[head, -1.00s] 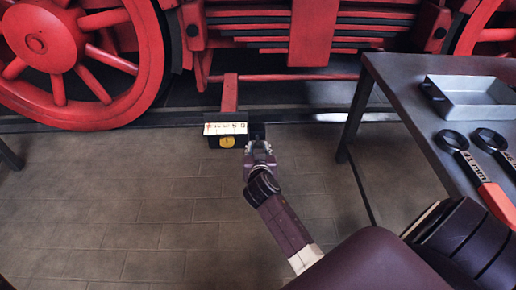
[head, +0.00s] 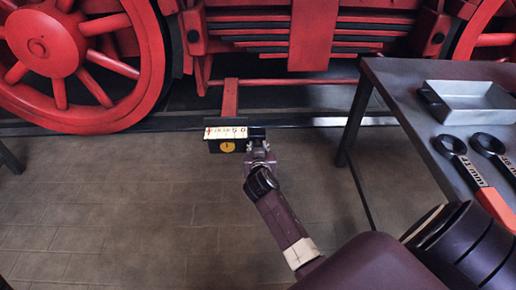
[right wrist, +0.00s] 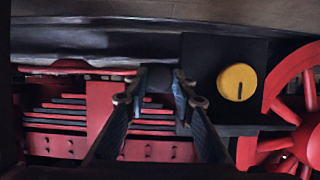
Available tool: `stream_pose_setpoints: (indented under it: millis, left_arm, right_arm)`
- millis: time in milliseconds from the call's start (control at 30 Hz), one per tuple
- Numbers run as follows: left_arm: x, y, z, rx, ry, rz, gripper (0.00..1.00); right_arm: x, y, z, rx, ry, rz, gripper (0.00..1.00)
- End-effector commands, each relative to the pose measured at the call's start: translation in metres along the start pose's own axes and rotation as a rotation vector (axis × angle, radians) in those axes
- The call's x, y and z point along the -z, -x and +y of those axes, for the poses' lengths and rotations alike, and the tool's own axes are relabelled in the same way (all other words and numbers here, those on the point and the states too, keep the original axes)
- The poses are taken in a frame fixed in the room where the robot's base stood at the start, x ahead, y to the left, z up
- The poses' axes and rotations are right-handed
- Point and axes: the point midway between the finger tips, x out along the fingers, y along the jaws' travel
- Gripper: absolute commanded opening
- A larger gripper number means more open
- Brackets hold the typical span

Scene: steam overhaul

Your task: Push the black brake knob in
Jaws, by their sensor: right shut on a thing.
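The black box (head: 214,147) has a white scale on top and a yellow round dial (head: 227,147) on its front. It stands low in front of the locomotive. My right gripper (head: 259,153) is at the box's right side. In the right wrist view, the dark brake knob (right wrist: 158,78) sits between the two fingertips of my right gripper (right wrist: 154,88), which is shut on it. The yellow dial also shows to the right there (right wrist: 237,82). How far in the knob sits cannot be told. My left gripper is not in view.
A red wheel (head: 45,45) and red frame parts stand behind the box. A grey table (head: 405,95) at the right bears a metal tray (head: 470,100) and two ring-ended wrenches (head: 470,170). The tiled floor left of my arm is clear.

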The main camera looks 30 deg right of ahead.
Motion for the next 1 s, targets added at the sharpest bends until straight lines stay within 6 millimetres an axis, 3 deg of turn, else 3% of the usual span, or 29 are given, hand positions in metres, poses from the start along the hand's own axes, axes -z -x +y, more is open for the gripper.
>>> stream_pose_setpoints:
  millis: [200,567,767,1000]
  left_arm:
    - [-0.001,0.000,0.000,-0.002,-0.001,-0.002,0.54]
    - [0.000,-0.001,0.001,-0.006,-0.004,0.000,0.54]
    - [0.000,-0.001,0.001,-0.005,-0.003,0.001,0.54]
    - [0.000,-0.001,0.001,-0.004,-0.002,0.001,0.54]
  right_arm:
    - [0.003,-0.001,0.001,0.000,0.000,0.007,0.41]
    - [0.002,0.005,0.000,0.001,-0.001,0.005,0.41]
    - [0.001,0.035,0.000,0.001,-0.003,0.004,0.41]
    - [0.001,0.085,0.000,0.002,-0.003,0.004,0.41]
